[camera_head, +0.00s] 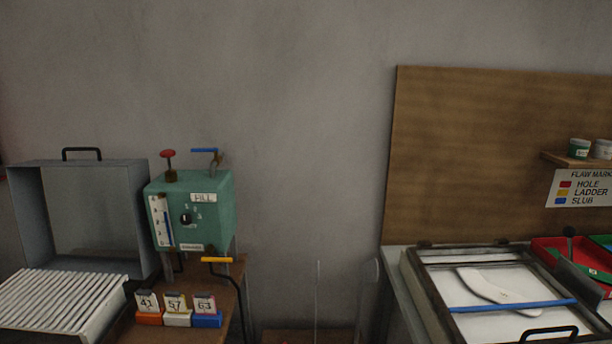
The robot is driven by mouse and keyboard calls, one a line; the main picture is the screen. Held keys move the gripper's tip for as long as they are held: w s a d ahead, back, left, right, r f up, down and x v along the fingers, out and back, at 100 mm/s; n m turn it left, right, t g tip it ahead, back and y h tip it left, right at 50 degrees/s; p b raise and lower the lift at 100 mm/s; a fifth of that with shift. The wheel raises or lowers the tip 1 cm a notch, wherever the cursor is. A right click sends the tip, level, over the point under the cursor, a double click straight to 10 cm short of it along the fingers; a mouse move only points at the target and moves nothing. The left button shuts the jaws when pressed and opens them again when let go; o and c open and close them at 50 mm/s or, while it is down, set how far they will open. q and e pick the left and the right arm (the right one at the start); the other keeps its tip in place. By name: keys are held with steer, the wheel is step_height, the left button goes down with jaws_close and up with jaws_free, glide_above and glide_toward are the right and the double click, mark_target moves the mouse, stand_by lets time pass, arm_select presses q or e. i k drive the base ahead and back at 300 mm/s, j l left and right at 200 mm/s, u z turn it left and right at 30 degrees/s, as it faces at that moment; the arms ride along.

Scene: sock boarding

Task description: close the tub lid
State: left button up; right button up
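At the left edge a grey, shallow, box-shaped lid (88,212) stands raised, with its hollow inside facing me. A black handle (82,151) sits on its top edge. In front of and below it is a white ribbed surface (58,300), which looks like the top of the tub; the tub's lower part is out of the picture. I cannot tell how the lid joins the tub. Neither of my grippers shows in the head view.
A green machine (192,212) with red, blue and yellow handles stands right of the lid. Numbered cards (176,305) stand before it. At right, a dark frame (430,285) surrounds a white sock-shaped form (492,288) and blue strip (512,306). Red and green trays (557,246) lie beyond.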

mark_target(27, 193)
steer(key=z, duration=0.4)
steer(key=j+z, duration=0.25)
steer(key=j, duration=0.2)
steer(key=k+j+z, duration=0.3)
steer(key=j+z, duration=0.25)
steer(key=j, duration=0.3)
